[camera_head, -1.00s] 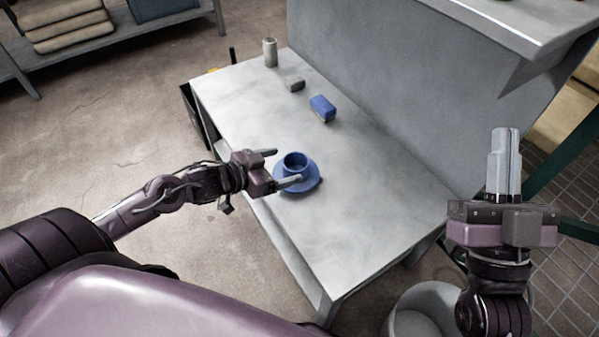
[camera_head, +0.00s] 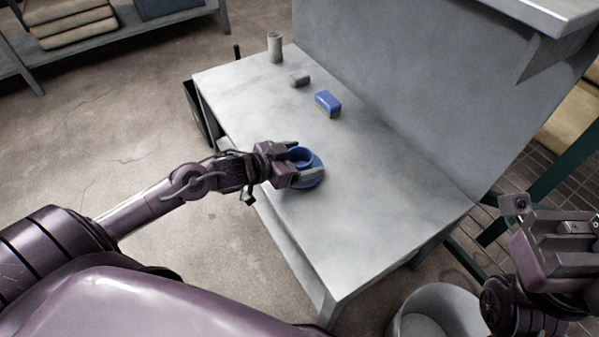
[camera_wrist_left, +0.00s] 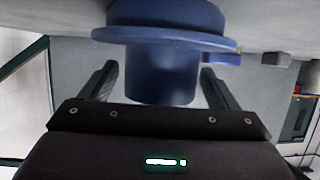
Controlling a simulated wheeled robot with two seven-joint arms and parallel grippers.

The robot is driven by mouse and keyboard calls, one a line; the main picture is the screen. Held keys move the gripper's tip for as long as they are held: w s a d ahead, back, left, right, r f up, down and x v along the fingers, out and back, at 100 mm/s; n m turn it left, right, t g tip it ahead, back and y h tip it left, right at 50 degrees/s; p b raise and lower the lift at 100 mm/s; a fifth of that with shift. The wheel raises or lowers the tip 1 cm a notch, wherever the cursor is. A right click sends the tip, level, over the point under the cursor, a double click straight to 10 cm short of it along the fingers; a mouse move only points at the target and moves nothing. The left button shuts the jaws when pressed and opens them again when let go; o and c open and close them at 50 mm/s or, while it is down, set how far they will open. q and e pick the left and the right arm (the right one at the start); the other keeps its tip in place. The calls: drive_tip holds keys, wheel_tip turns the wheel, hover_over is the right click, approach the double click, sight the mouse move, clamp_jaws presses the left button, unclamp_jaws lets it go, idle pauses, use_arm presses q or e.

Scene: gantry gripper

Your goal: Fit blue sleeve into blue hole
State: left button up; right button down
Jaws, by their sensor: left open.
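A blue flanged piece (camera_head: 316,180) stands on the grey table, with a round open tube (camera_head: 301,155) rising from its disc. I cannot tell whether disc and tube are separate parts, or which is the sleeve. My left gripper (camera_head: 304,160) is open at the tube and partly covers it. In the left wrist view, which looks upside down, the tube (camera_wrist_left: 162,75) lies between the two fingers, with gaps visible on both sides. The wide blue flange (camera_wrist_left: 165,38) is beyond it. My right gripper (camera_head: 570,230) is at the right edge, away from the table; its fingertips are unclear.
A blue block (camera_head: 328,103), a small grey block (camera_head: 300,80) and a grey cylinder (camera_head: 275,47) stand farther back on the table (camera_head: 345,235). A grey panel (camera_head: 410,90) rises along its right side. A round bin (camera_head: 440,305) stands on the floor. The near tabletop is clear.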

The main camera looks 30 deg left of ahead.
use_arm(q)
drive_tip(key=shift+x, duration=0.8)
drive_tip(key=c, duration=1.2)
